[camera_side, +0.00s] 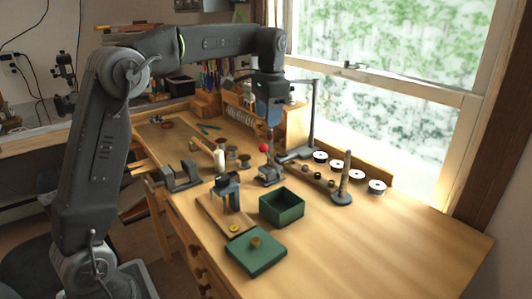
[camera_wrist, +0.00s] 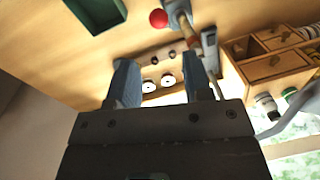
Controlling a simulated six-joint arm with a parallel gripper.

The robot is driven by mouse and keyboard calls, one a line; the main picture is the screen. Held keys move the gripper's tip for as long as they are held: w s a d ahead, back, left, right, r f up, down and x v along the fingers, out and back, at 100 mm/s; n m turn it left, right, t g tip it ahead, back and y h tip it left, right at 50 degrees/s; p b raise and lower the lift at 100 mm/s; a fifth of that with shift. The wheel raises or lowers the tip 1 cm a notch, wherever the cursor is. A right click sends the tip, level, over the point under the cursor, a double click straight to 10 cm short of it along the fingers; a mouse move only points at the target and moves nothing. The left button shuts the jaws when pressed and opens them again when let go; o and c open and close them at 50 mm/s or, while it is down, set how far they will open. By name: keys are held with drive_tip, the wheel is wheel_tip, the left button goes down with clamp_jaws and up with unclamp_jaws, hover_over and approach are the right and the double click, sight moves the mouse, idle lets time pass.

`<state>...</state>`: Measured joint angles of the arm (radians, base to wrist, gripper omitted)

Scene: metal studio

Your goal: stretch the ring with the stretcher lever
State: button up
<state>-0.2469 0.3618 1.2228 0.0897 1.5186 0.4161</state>
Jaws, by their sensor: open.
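The ring stretcher (camera_side: 270,175) is a small grey device on the bench. Its lever ends in a red ball (camera_side: 264,147), and a brownish upright rod rises from it. In the wrist view the red ball (camera_wrist: 158,18) and grey stretcher body (camera_wrist: 178,12) are at the top, beyond my fingertips. My gripper (camera_side: 269,124) is above the stretcher, pointing down. The wrist view shows its two fingers (camera_wrist: 161,72) apart, with nothing held between them. I cannot make out a ring on the stretcher.
An open green box (camera_side: 282,208), its green lid (camera_side: 256,252) and a small press (camera_side: 228,192) stand in front. A tapered rod on a round base (camera_side: 342,186) and several white spools (camera_side: 377,187) are right. A vise (camera_side: 181,176) is left. The bench's right front is clear.

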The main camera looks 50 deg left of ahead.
sight(266, 152)
drive_tip(key=f, duration=0.7)
drive_tip(key=a+f, duration=0.1)
drive_tip(key=f, duration=0.3)
drive_tip(key=shift+w+f, duration=0.1)
drive_tip(key=shift+f, duration=0.2)
clamp_jaws()
